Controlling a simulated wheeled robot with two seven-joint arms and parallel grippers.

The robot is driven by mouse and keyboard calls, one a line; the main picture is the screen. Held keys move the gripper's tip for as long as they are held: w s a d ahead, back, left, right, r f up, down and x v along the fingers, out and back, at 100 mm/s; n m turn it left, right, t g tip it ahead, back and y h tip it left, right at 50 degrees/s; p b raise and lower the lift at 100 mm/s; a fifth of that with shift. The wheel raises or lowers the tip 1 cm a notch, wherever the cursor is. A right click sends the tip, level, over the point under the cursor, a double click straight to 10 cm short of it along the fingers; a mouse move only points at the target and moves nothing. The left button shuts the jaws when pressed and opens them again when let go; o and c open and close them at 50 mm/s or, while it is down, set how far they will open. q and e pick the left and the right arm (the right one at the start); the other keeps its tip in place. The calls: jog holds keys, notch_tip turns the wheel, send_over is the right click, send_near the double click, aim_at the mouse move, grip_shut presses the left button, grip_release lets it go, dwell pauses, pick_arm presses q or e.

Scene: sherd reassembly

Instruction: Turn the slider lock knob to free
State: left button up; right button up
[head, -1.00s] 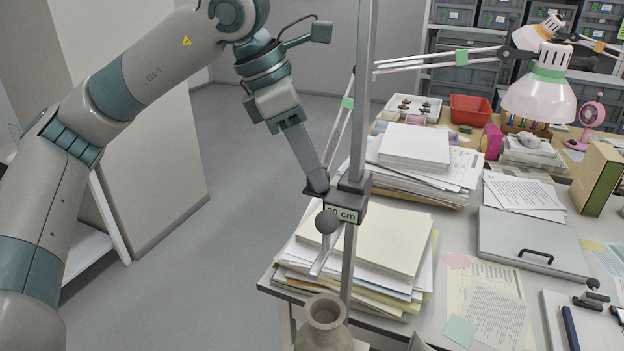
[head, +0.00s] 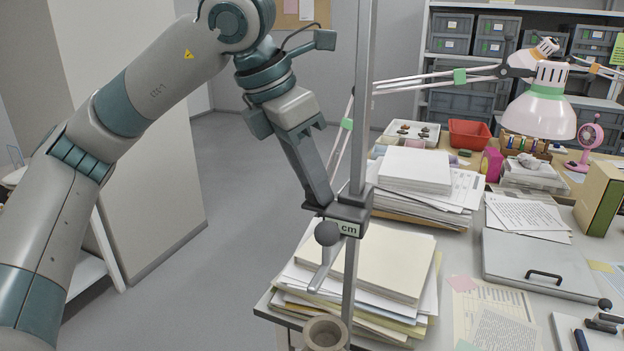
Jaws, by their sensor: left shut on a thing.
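The slider (head: 354,212) is a dark block with a "cm" label on an upright metal post (head: 363,110). A dark round knob (head: 327,233) sits at its front and hides part of the label. A grey lever (head: 319,276) hangs below the knob. My left gripper (head: 318,203) reaches down from the upper left, its fingertips shut at the slider's left end. The exact contact is partly hidden, but the round knob is clear of the fingers. My right gripper is not in view.
A pale clay vessel (head: 325,333) is cut off at the bottom edge below the slider. A stack of papers (head: 375,262) stands close behind the post. A grey case (head: 530,262) and a white lamp (head: 540,112) are to the right. Open floor lies left of the table.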

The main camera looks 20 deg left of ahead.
pick_arm(q)
jog(key=o, duration=1.1)
jog(key=shift+c, duration=0.2)
jog(key=shift+r, duration=0.1)
jog(key=shift+a+r+p, duration=0.15)
jog(key=shift+r+p, duration=0.3)
jog(key=shift+r, duration=0.15)
jog(key=p+v, duration=0.3)
jog(key=v, duration=0.3)
jog(key=shift+s+a+r, duration=0.2)
jog(key=shift+s, duration=0.1)
